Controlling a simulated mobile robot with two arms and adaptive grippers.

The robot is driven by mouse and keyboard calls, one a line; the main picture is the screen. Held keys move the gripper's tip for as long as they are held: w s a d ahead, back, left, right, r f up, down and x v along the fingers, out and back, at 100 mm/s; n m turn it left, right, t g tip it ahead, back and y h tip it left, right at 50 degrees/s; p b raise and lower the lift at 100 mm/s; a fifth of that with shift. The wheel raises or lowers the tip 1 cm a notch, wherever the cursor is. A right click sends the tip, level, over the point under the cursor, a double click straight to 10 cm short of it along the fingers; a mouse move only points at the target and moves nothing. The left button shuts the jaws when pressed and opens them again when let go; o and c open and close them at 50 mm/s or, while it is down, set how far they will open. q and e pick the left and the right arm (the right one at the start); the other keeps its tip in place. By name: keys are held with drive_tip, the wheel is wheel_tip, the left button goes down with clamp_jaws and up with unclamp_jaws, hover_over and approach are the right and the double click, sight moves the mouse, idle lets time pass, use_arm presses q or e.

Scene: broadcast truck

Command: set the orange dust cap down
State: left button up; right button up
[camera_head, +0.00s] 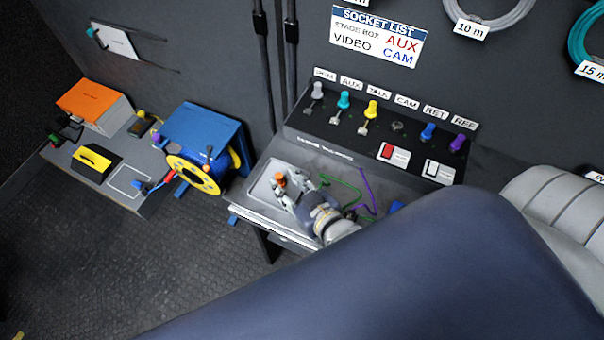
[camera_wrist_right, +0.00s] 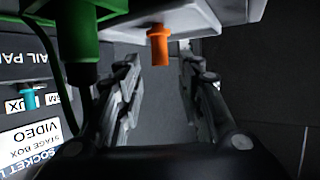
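The orange dust cap (camera_head: 281,180) is at the marked grey pad (camera_head: 262,188) on the desk below the socket panel. In the right wrist view the orange cap (camera_wrist_right: 159,46) is upright against a pale surface, between the two fingertips. My right gripper (camera_head: 287,187) is at the cap, its fingers spread to either side. In the right wrist view my right gripper (camera_wrist_right: 162,62) shows a gap between the cap and each finger, so it looks open. My left gripper is not in view.
The socket panel (camera_head: 376,132) with coloured plugs stands behind the desk. A green cable (camera_head: 345,188) and a purple cable (camera_head: 366,190) lie beside my gripper. A green connector (camera_wrist_right: 93,35) is close to my fingers. A blue-yellow cable reel (camera_head: 203,165) stands left.

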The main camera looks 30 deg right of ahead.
drive_tip(key=v, duration=0.7)
drive_tip(key=shift+b, duration=0.35)
drive_tip(key=shift+f, duration=0.1)
